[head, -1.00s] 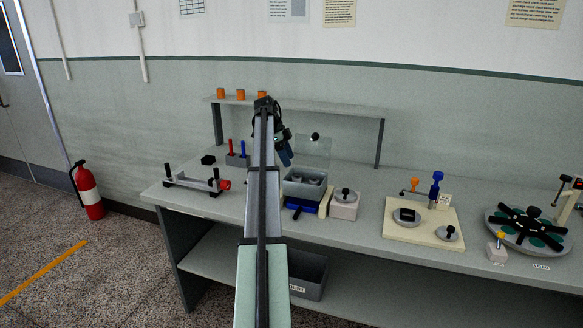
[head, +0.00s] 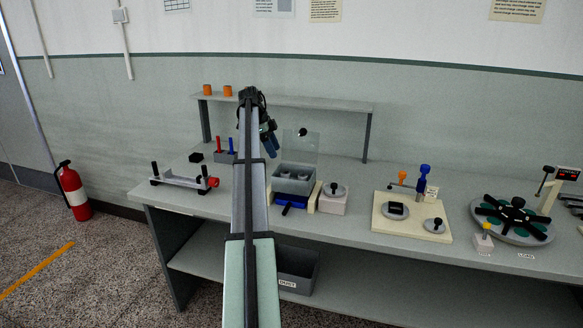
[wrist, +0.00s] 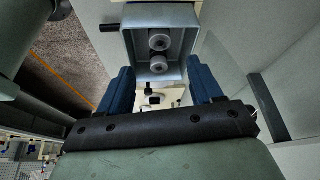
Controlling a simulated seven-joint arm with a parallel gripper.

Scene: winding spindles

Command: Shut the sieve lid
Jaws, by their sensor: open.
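The sieve is a grey open-topped box (head: 293,187) on a blue base (head: 290,202). Its clear lid (head: 309,144) stands raised at the back, with a black knob (head: 302,132) near its upper part. The box (wrist: 187,70) also shows in the wrist view, with two round grey pieces (wrist: 160,41) inside. A faint clear pane to the right there looks like the lid.
A white block with a black knob (head: 333,197) stands right of the sieve. A rack with red and blue pegs (head: 226,156) is on the left. A shelf (head: 330,105) runs behind, its post right of the lid. A cream board (head: 412,229) lies farther right.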

